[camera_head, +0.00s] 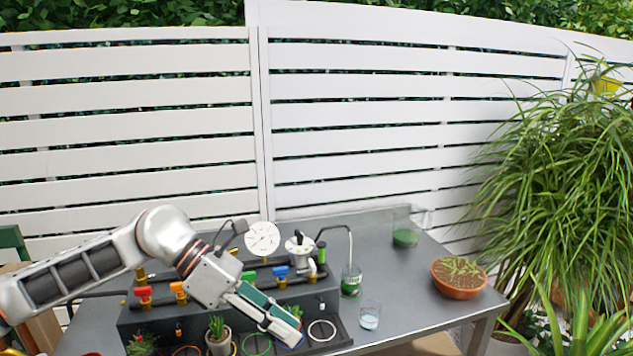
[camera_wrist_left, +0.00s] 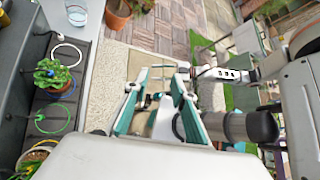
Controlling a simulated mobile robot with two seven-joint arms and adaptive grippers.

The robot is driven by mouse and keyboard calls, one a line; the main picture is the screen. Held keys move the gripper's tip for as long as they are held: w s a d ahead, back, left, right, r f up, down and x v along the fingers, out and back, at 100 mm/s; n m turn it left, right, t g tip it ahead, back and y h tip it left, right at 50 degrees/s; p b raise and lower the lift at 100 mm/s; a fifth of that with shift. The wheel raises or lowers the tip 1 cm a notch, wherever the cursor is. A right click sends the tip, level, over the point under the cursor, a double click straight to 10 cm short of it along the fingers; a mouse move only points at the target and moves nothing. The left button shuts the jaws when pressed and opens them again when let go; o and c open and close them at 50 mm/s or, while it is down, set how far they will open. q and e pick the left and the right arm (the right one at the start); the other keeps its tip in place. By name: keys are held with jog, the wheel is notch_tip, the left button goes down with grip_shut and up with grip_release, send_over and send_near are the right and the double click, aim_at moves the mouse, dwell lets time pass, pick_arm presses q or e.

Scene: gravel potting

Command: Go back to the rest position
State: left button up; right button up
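My left gripper (camera_head: 284,328) reaches in from the left in the head view, above the front edge of the grey table (camera_head: 405,292). In the left wrist view my left gripper (camera_wrist_left: 155,94) has its two teal-lined fingers apart. Nothing is between them. Beyond the fingers I see floor and paving. The fingers partly cover the dark plant station (camera_head: 335,332) in the head view.
Potted plants, including a small one in a pale pot (camera_head: 218,341), stand near the forearm. Coloured valves, a white gauge (camera_head: 262,238), a glass with pale blue contents (camera_head: 370,316) and a terracotta bowl (camera_head: 459,280) are also on the table. A white fence (camera_head: 400,130) stands behind.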

pick_arm(q)
jog(key=s+d+r+n+h, duration=0.2)
jog(key=s+d+n+h, duration=0.2)
jog(key=d+n+h, duration=0.45)
jog(key=w+a+f+n+t, duration=0.2)
jog(key=w+f+n+t, duration=0.1)
jog(key=n+t, duration=0.45)
jog(key=w+a+f+n+t, duration=0.2)
jog(key=w+f+n+t, duration=0.1)
jog(key=n+t, duration=0.5)
jog(key=s+a+f+n+t+y, duration=0.1)
jog(key=a+f+n+y, duration=0.4)
jog(key=f+n, duration=0.25)
jog(key=s+a+f+n+t+y, duration=0.1)
jog(key=a+f+n+y, duration=0.5)
jog(key=f, duration=0.3)
jog(key=s+a+f+n+g+y, duration=0.2)
jog(key=s+a+f+n, duration=0.2)
jog(key=s+f, duration=0.3)
jog(key=s+a+f+n+g+y, duration=0.2)
jog(key=s+f, duration=0.5)
jog(key=f, duration=0.4)
jog(key=a+n+y, duration=0.1)
jog(key=a+n, duration=0.1)
jog(key=shift+s+n+g, duration=0.25)
jog(key=shift+n+g, duration=0.1)
